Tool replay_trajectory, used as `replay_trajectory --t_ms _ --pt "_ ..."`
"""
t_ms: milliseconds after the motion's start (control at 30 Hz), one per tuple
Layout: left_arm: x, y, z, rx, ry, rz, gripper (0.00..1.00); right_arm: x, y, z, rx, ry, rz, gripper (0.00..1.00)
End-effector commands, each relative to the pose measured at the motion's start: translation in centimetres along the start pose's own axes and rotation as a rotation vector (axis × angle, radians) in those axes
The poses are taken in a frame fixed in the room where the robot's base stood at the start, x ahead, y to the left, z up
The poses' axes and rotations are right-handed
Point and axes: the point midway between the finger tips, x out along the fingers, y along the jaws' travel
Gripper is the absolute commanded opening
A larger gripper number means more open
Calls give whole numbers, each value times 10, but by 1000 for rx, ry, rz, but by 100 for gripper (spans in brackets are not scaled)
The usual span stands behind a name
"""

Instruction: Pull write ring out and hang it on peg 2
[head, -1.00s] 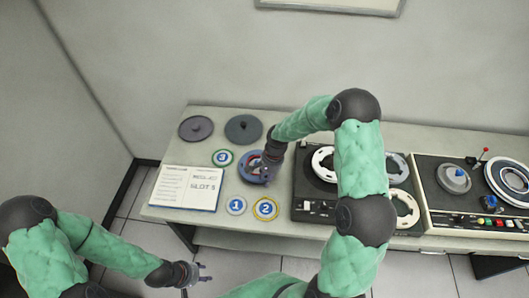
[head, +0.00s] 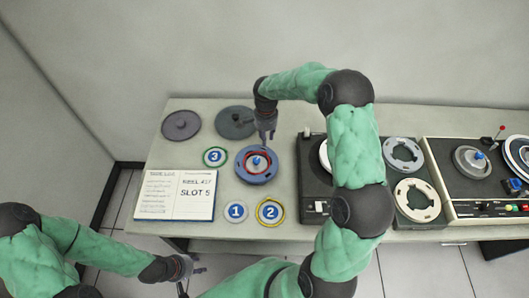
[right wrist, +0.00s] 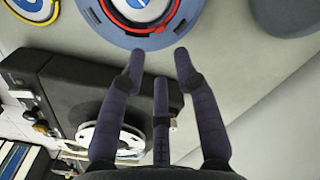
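A slate-blue reel (head: 242,168) lies on the table with a thin red ring (head: 247,160) around its centre. In the right wrist view the red ring (right wrist: 165,22) sits in the reel (right wrist: 110,32) around a blue and white hub. My right gripper (head: 266,136) is just behind the reel; its fingers are spread and empty, pointing at the reel's edge. The round marker numbered 2 (head: 270,211), yellow-rimmed, lies in front of the reel; I cannot make out a peg's height. My left gripper (head: 193,277) is off the table's front, fingers apart and empty.
An open booklet (head: 157,196) reads "SLOT 5". Grey discs (head: 181,125) (head: 236,121) lie behind. A black tape machine (head: 312,190) stands close on the right, partly under my right arm.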

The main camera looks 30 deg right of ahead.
Motion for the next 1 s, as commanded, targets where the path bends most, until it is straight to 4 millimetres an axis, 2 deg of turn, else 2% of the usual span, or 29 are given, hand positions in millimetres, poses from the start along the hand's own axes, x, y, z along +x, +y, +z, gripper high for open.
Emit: replay_trajectory --t_ms 700,1000 --pt "44 -16 -2 0 0 0 40 74 0 0 -1 -1 1 31" --pt "52 -19 -2 0 0 0 40 87 0 0 -1 -1 1 31"
